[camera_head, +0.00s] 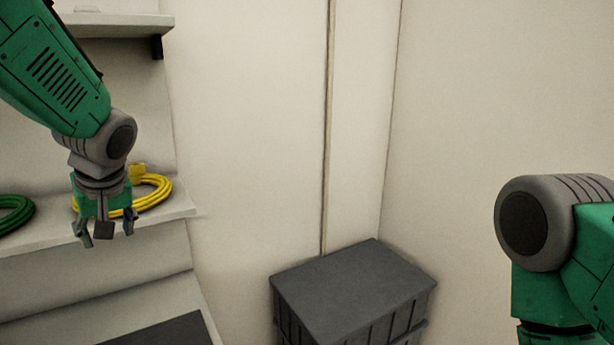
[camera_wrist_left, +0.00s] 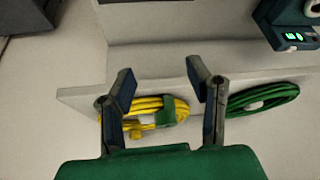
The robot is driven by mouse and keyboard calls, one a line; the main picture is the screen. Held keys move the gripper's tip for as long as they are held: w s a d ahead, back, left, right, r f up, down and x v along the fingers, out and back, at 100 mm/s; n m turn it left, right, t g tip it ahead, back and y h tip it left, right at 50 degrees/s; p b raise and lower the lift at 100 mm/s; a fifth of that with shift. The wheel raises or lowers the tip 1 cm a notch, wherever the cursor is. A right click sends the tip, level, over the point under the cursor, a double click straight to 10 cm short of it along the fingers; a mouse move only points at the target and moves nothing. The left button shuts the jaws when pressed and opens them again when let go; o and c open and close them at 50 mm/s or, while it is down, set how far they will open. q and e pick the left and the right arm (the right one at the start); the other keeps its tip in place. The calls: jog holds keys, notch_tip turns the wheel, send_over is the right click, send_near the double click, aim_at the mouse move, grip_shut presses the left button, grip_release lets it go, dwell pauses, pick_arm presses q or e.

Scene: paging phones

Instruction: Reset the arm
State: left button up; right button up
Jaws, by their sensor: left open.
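My left gripper (camera_head: 105,228) hangs from my left arm at the left of the head view, fingers apart and pointing down, in front of the shelf edge. In the left wrist view its two fingers (camera_wrist_left: 163,90) are spread with nothing between their tips. A yellow coiled cable (camera_head: 152,193) lies on the shelf behind the gripper, and it also shows beyond the fingers in the left wrist view (camera_wrist_left: 150,108). My right arm shows at the right edge of the head view; its gripper is out of the picture.
A green coiled cable (camera_head: 14,214) lies on the shelf (camera_head: 50,236) at the far left. A device with a lit green display (camera_wrist_left: 293,37) is at the wrist view's top right. A dark lidded crate (camera_head: 352,280) stands by the wall corner. An upper shelf (camera_head: 120,24) is above.

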pick_arm(q)
jog(key=s+d+f+m+g+h, duration=0.1)
jog(key=s+d+f+m, duration=0.3)
jog(key=f, duration=0.8)
jog(key=s+d+f+m+g+h, duration=0.1)
jog(key=s+f+h, duration=0.1)
jog(key=s+f, duration=0.8)
jog(key=s+d+f+m+g+h, duration=0.1)
jog(key=s+f+m, duration=0.1)
jog(key=s+f, duration=0.7)
jog(key=s+d+f+m+g, duration=0.1)
jog(key=s+f, duration=0.6)
jog(key=s, duration=0.5)
notch_tip(320, 180, down, 10)
jog(key=w+m+t+b, duration=0.1)
jog(key=w+b, duration=0.1)
jog(key=b, duration=0.8)
jog(key=shift+w+d+m, duration=0.15)
jog(key=shift+d+m, duration=0.1)
jog(key=shift+m, duration=0.05)
pick_arm(e)
notch_tip(320, 180, down, 10)
jog(key=d, duration=0.1)
jog(key=shift+f, duration=0.25)
